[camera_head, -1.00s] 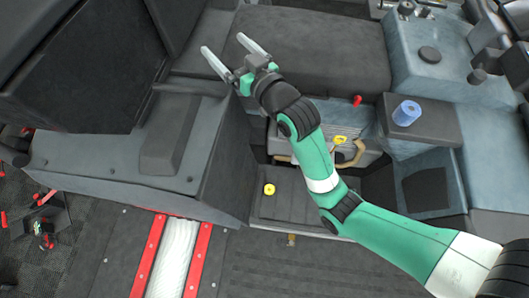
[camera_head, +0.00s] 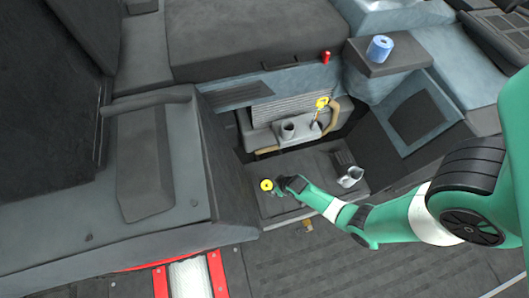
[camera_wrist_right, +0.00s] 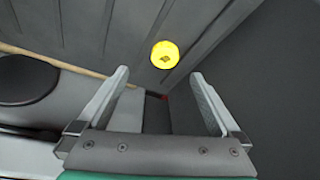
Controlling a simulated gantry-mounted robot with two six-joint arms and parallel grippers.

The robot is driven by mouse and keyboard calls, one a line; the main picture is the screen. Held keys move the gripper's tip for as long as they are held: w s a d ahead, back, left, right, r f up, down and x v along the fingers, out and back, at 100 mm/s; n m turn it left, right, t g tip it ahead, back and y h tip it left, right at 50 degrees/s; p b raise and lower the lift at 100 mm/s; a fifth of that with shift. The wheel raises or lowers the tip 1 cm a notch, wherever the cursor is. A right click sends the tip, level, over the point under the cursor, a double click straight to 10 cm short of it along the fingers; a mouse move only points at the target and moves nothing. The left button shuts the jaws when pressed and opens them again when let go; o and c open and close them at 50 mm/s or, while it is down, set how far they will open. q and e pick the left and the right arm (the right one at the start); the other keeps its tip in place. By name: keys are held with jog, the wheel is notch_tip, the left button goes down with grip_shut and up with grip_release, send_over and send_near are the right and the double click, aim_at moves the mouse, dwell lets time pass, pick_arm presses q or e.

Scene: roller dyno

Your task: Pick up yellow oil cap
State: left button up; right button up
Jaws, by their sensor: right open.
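The yellow oil cap (camera_head: 267,184) is a small round yellow piece lying on the dark ledge in the recess. It also shows in the right wrist view (camera_wrist_right: 165,54), beyond the fingertips and roughly centred between them. My right gripper (camera_head: 281,187) is just right of the cap in the head view, low over the ledge. In the wrist view its fingers (camera_wrist_right: 160,76) are spread, with nothing between them. I cannot tell the exact height gap to the cap. My left gripper is out of view.
A yellow-topped part (camera_head: 322,102) stands behind, by a grey cup-like opening (camera_head: 289,129). A metal jug-like container (camera_head: 350,177) stands right on the ledge. A blue roll (camera_head: 380,48) sits on a dark shelf. The recess's left side wall (camera_head: 222,165) rises close to the cap.

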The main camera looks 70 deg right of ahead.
aim_at(267, 185)
jog(key=w+f+b, duration=0.1)
jog(key=f, duration=0.1)
jog(key=w+f+b, duration=0.1)
jog(key=f, duration=0.1)
jog(key=shift+w+d, duration=0.1)
jog(key=shift+w, duration=0.05)
jog(key=shift+w+d+f+b, duration=0.15)
jog(key=shift+f+b, duration=0.15)
jog(key=shift+b, duration=0.2)
jog(key=shift+d, duration=0.15)
jog(key=b+x, duration=0.4)
jog(key=x, duration=0.1)
jog(key=shift+w+f+b, duration=0.1)
jog(key=shift+w+b, duration=0.1)
jog(key=shift+b, duration=0.2)
jog(key=c, duration=1.4)
jog(key=shift+r, duration=0.2)
